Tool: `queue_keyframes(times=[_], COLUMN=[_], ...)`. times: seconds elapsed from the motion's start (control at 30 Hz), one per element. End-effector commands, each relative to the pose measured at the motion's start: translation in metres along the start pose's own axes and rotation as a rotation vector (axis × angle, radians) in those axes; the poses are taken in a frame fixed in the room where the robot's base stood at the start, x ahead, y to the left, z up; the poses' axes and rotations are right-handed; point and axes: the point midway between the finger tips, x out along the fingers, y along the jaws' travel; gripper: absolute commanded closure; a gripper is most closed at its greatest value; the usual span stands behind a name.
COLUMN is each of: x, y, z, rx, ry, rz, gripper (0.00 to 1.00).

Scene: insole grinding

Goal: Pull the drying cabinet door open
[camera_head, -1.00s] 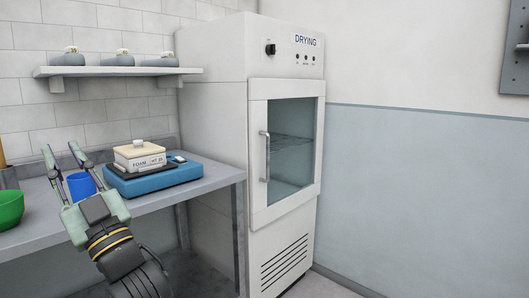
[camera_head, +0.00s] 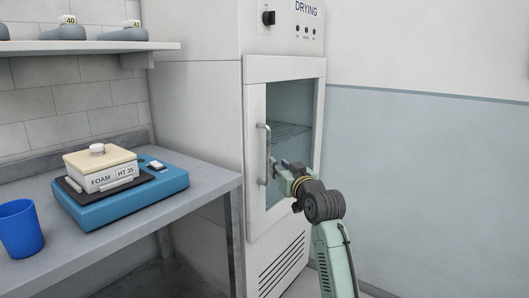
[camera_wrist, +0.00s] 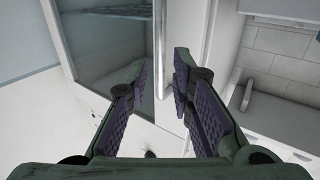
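The drying cabinet (camera_head: 195,85) is a tall white unit marked DRYING. Its door (camera_head: 254,95), with a glass window, looks shut. A vertical metal bar handle (camera_head: 266,140) is on the left side of the door. My gripper (camera_head: 278,168) is at the lower part of the handle, in front of the door. In the wrist view, my gripper (camera_wrist: 159,68) is open, with one finger on each side of the handle (camera_wrist: 161,45). The fingers do not appear closed on the bar. The fingertips are partly hidden in the head view.
A wall shelf (camera_head: 90,46) hangs above. The floor before the cabinet and the right wall look clear.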

Motion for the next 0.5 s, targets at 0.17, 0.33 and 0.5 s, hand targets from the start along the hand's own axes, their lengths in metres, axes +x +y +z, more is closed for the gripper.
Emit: queue_keyframes(times=[0.17, 0.33, 0.5], x=[0.024, 0.058, 0.086], y=[-0.001, -0.002, -0.001], z=[-0.002, -0.003, -0.003], rx=[-0.001, -0.001, -0.002], ry=[-0.002, -0.002, 0.0], rz=[-0.001, -0.001, 0.0], gripper=[0.79, 0.79, 0.79])
